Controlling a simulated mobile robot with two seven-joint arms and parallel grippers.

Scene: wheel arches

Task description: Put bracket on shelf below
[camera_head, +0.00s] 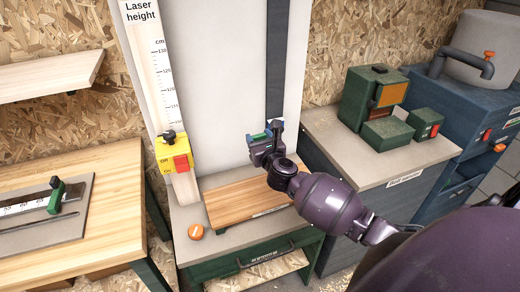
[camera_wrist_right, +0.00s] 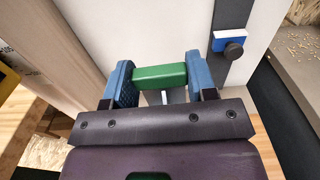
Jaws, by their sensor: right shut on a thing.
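My right gripper (camera_head: 263,146) is in front of the tall white panel, above the wooden board. In the wrist view its two blue fingers (camera_wrist_right: 160,82) are shut on a green block-like piece (camera_wrist_right: 159,76), which I take to be the bracket. A silver metal part shows under it. In the head view only a little of the green piece shows. The shelf below (camera_head: 262,273) is a chipboard surface under the green drawer front; only part of it shows. My left gripper is not in view.
A dark rail (camera_head: 277,62) runs down the panel, with a blue-and-white slider (camera_wrist_right: 232,41) with a black knob. A wooden board (camera_head: 228,206) and an orange disc (camera_head: 195,232) are on the bench top. A yellow switch box (camera_head: 174,152) is at left, a green machine (camera_head: 373,94) at right.

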